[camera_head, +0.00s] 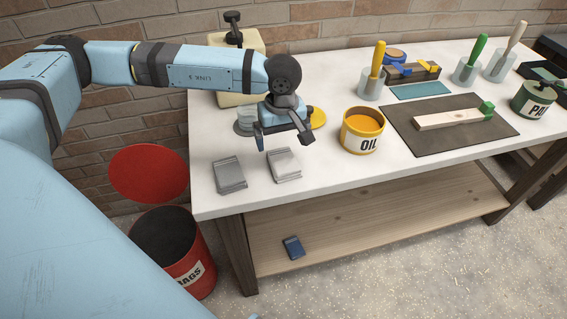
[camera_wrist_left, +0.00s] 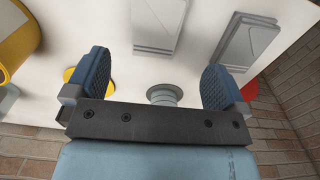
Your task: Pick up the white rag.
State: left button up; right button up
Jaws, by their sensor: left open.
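Two folded pale cloths lie flat on the white workbench. The right one (camera_head: 284,164) looks a little lighter than the left one (camera_head: 229,175), which is greyer; I cannot tell for sure which is the white rag. In the left wrist view the lighter cloth (camera_wrist_left: 158,24) is at top centre and the greyer cloth (camera_wrist_left: 247,40) at upper right. My left gripper (camera_head: 283,138) is open and empty, above the bench just behind the lighter cloth, fingers pointing down. Its blue pads (camera_wrist_left: 155,78) show well apart in the wrist view. My right gripper is not in view.
A yellow OIL can (camera_head: 364,131) stands right of the cloths. A dark mat (camera_head: 450,140) holds a wooden piece. A red rag bin (camera_head: 190,272) stands left of the bench (camera_head: 330,191).

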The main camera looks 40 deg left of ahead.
aim_at(283, 160)
pick_arm(q)
jog(key=f, duration=0.8)
jog(key=shift+w+p, duration=0.2)
jog(key=shift+p, duration=0.1)
jog(key=c, duration=1)
